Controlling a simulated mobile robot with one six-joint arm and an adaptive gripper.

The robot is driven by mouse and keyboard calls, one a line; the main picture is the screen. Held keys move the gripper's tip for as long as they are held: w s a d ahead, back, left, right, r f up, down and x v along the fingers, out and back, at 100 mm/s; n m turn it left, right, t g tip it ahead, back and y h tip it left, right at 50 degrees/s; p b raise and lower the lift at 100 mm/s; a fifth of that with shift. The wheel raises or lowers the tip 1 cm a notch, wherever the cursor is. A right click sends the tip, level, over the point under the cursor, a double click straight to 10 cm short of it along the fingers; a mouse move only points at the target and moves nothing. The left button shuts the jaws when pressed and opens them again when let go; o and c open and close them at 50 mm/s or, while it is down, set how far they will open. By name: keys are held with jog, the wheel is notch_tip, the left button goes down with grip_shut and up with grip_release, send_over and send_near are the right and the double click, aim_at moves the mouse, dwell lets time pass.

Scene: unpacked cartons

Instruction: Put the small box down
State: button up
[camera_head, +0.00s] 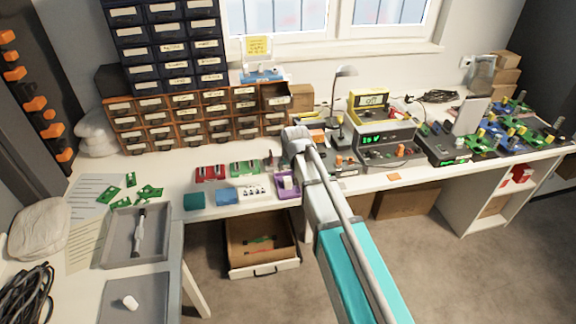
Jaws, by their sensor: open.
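A small brown cardboard box (301,97) stands on the back of the workbench, against the right end of the orange-brown drawer unit, just beyond the end of my arm. Other small brown boxes (507,68) are stacked at the far right back corner. I cannot tell which one the task means. My arm reaches from the bottom right up over the bench, and its grey wrist ends in front of the first box. The wrist hides my gripper's fingers, so I see nothing held and no contact with a box.
A purple tray (289,196) with a white roll lies left of my arm. Red and green holders (210,173) are left of it. Instruments (385,145) and a lamp (342,85) crowd the right. An open drawer (265,268) juts out below. Bare bench (165,170) shows at left.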

jog(key=shift+s+d+r+p, duration=0.1)
jog(key=shift+s+r+p, duration=0.15)
jog(key=shift+r+p, duration=0.35)
jog(key=shift+r, duration=0.1)
dwell(0.4)
jog(key=s+d+f+m+g+h, duration=0.1)
jog(key=s+d+m+g, duration=0.2)
jog(key=s+d, duration=1.8)
jog(key=shift+s+f+g, duration=0.2)
jog(key=shift+g, duration=0.4)
jog(key=shift+d, duration=0.1)
